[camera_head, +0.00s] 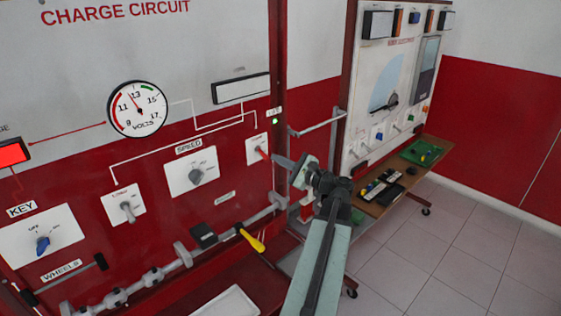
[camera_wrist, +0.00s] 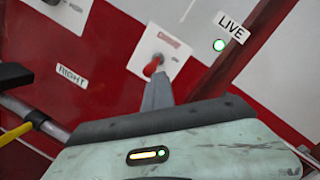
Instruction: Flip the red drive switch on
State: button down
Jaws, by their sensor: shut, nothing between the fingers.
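The red drive switch (camera_head: 262,153) is a small red lever on a white plate (camera_head: 250,144) at the right end of the charge circuit panel. In the wrist view the red lever (camera_wrist: 152,67) stands out from its white plate (camera_wrist: 172,48), just beyond my fingertips. My gripper (camera_head: 277,160) is shut and empty, with its tip close to the lever from the right in the head view. In the wrist view my gripper (camera_wrist: 158,82) hides the lever's lower surroundings. I cannot tell whether the tip touches the lever.
A green lamp (camera_wrist: 219,45) beside the LIVE label is lit. A speed knob (camera_head: 197,176), a toggle switch (camera_head: 128,211) and a blue key knob (camera_head: 43,244) are left on the panel. A yellow-handled tool (camera_head: 251,240) sits below. A second trainer (camera_head: 390,80) stands right.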

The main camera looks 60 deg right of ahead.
jog(key=shift+w+a, duration=0.2)
jog(key=shift+w, duration=0.1)
jog(key=s+d+f+b, duration=0.2)
jog(key=s+f+b, duration=0.5)
jog(key=s, duration=0.2)
jog(key=shift+s, duration=0.3)
